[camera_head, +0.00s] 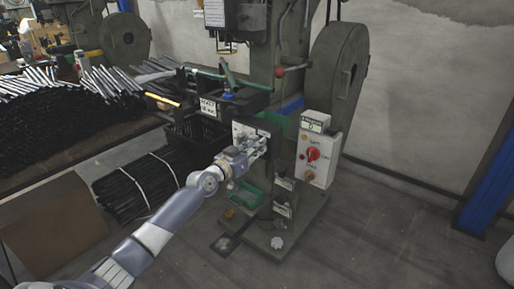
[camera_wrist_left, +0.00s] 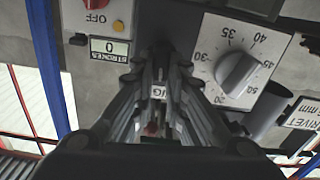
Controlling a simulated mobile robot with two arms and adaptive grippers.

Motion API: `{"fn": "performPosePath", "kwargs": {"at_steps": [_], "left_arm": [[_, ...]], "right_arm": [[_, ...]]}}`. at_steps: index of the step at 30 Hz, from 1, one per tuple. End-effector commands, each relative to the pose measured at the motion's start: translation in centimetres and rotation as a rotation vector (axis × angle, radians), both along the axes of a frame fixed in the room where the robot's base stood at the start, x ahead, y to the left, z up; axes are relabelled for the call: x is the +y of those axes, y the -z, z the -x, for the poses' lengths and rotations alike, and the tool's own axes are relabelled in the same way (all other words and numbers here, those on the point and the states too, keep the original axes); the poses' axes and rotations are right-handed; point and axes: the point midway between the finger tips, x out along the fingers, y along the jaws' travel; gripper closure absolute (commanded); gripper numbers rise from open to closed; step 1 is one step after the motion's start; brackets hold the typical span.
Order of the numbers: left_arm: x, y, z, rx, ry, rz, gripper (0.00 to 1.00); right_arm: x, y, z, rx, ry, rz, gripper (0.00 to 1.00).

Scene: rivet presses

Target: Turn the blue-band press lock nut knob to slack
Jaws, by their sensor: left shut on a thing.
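The press with a blue band (camera_head: 292,106) stands at the centre of the head view. My left gripper (camera_head: 260,146) is at the front of this press, beside its white panel. In the left wrist view the gripper's fingers (camera_wrist_left: 160,70) close together on the lock nut knob, which the fingers mostly hide. Part of a label (camera_wrist_left: 158,92) ending in "UG" shows between the fingers. The knob's turn position cannot be read. A grey dial knob (camera_wrist_left: 237,72) on a white numbered plate is just right of the fingers, apart from them. My right gripper is not in view.
A control box (camera_head: 318,155) with a red switch is right of the gripper. A counter (camera_wrist_left: 110,48) reading 0 is left of the fingers. A dark round tube (camera_wrist_left: 268,108) is close on the right.

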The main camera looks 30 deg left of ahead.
Motion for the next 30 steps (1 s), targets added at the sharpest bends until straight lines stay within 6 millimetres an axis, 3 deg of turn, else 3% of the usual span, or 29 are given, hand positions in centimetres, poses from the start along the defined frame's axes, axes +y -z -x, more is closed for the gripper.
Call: {"fn": "performPosePath", "kwargs": {"at_steps": [18, 30], "left_arm": [[0.8, 0.4, -0.1, 0.044, -0.001, 0.553, 1.00], [1.2, 0.8, -0.1, 0.073, -0.001, 0.933, 1.00]], "right_arm": [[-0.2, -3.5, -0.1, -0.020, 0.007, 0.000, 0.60], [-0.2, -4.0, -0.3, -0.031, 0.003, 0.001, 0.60]]}}
